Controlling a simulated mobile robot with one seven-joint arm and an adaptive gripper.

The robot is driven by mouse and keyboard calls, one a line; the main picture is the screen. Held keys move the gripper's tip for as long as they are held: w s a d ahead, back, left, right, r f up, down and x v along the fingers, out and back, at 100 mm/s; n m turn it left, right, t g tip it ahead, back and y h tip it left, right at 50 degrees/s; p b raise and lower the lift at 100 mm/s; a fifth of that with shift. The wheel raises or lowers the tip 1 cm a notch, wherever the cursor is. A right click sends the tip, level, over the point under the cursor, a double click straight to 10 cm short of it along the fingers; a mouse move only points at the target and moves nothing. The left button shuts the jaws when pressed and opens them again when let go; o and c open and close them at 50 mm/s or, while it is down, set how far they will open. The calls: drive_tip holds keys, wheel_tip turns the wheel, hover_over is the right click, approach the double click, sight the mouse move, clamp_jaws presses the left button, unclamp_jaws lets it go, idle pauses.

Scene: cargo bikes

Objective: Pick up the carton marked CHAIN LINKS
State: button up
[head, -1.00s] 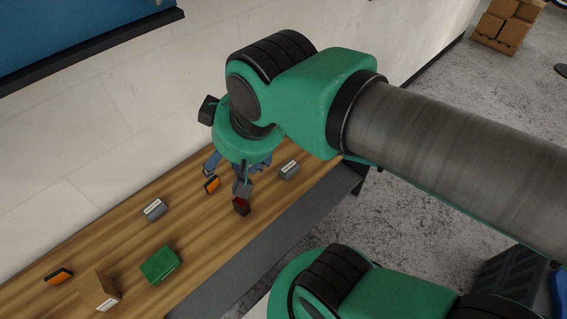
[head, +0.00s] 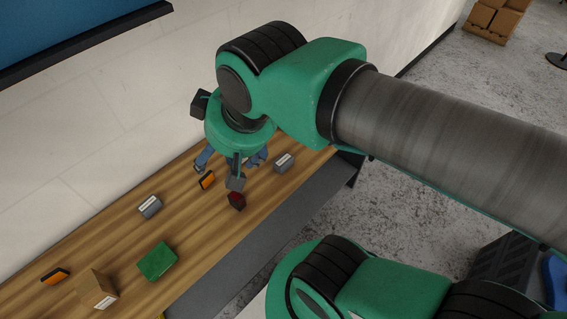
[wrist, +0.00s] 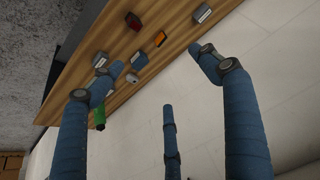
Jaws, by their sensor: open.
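No lettering is readable, so I cannot tell which carton is marked CHAIN LINKS. In the head view, small grey cartons with white labels lie on the wooden bench: one at left (head: 150,206) and one right of my gripper (head: 284,162). A brown carton (head: 97,289) with a white label stands at the near left. My gripper (head: 232,166), with blue fingers, is open above the bench, partly hidden by my wrist. In the wrist view, my gripper (wrist: 155,62) is spread and empty, with a grey carton (wrist: 139,61) showing between the fingers and another (wrist: 202,12) beyond.
On the wooden bench (head: 205,230) are a green box (head: 157,261), a dark red item (head: 237,201), and orange-and-black items, one near my gripper (head: 207,180) and one at left (head: 55,276). A wall stands behind. Stacked brown boxes (head: 492,20) sit far off.

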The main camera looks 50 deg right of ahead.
drive_tip(key=w+d+f+m+y+p, duration=0.1)
drive_tip(key=w+d+f+m, duration=0.35)
drive_tip(key=m, duration=0.45)
drive_tip(key=w+d+f+m+p, duration=0.25)
drive_tip(key=d+f+m, duration=0.35)
drive_tip(key=m, duration=0.3)
drive_tip(key=s+d+f+m+g+h+p, duration=0.1)
drive_tip(key=s+d+f+m, duration=0.3)
drive_tip(key=d+f+m, duration=0.9)
drive_tip(key=d+m, duration=0.2)
drive_tip(key=m, duration=0.2)
drive_tip(key=shift+s+m, duration=0.15)
drive_tip(key=shift+m, duration=0.25)
drive_tip(key=shift+d, duration=0.1)
drive_tip(key=b, duration=0.4)
hover_over(284, 162)
drive_tip(key=s, duration=0.2)
wheel_tip(284, 162, down, 8)
drive_tip(key=shift+s+d+r, duration=0.1)
drive_tip(key=shift+s, duration=0.05)
